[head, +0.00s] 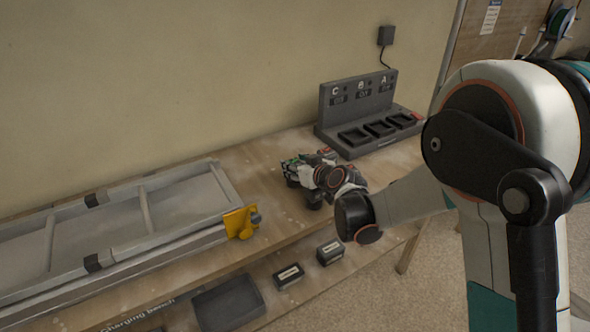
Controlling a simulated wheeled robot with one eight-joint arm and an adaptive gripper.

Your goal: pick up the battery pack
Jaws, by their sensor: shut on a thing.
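My gripper (298,175) is over the upper board of the wooden bench (262,170), left of the grey charger. It is shut on a small dark thing with pale and green marks, taken as the battery pack (289,167). The fingers and wrist cover much of it. I cannot tell whether it touches the board. Two other dark packs with pale labels stand on the lower shelf, one on the left (289,277) and one on the right (329,253).
The grey charger (345,105) with slots marked C, B and A stands at the back right. A grey ladder (150,215) with a yellow clamp (240,222) lies along the left. A dark tray (228,303) is on the lower shelf. Bare board lies between ladder and gripper.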

